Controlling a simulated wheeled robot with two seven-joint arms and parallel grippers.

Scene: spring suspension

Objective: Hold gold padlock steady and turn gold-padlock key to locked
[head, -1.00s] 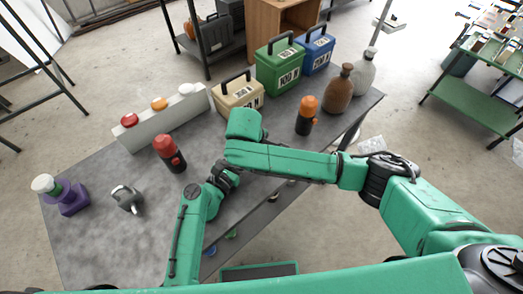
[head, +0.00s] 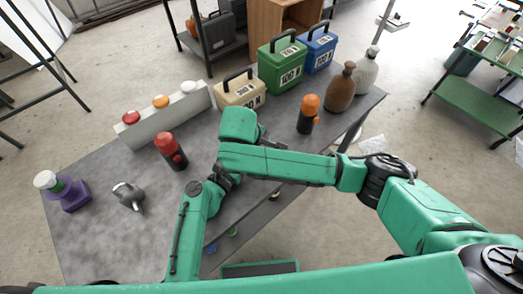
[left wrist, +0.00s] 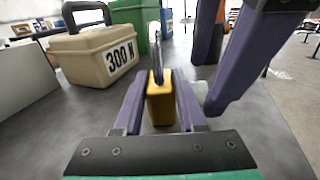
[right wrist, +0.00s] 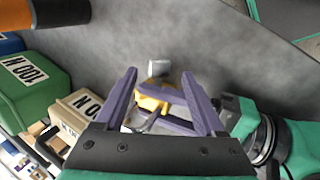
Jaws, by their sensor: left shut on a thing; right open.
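The gold padlock (left wrist: 160,103) stands upright between the fingers of my left gripper (left wrist: 159,84), which is shut on it. Its grey shackle points up in the left wrist view. In the right wrist view the gold padlock (right wrist: 149,104) is partly covered by purple left fingers coming in from the right. A pale grey piece (right wrist: 158,68), probably the key, sits beside the padlock between the open fingers of my right gripper (right wrist: 158,77). I cannot tell its turn position. In the head view my arms hide the padlock and both sets of fingertips.
A beige 300 N case (head: 240,92), a green case (head: 282,68) and a blue case (head: 318,50) stand along the far edge. A button block (head: 165,117), red-topped (head: 170,150) and orange-topped (head: 308,115) devices, bottles and a grey item (head: 128,196) share the grey table.

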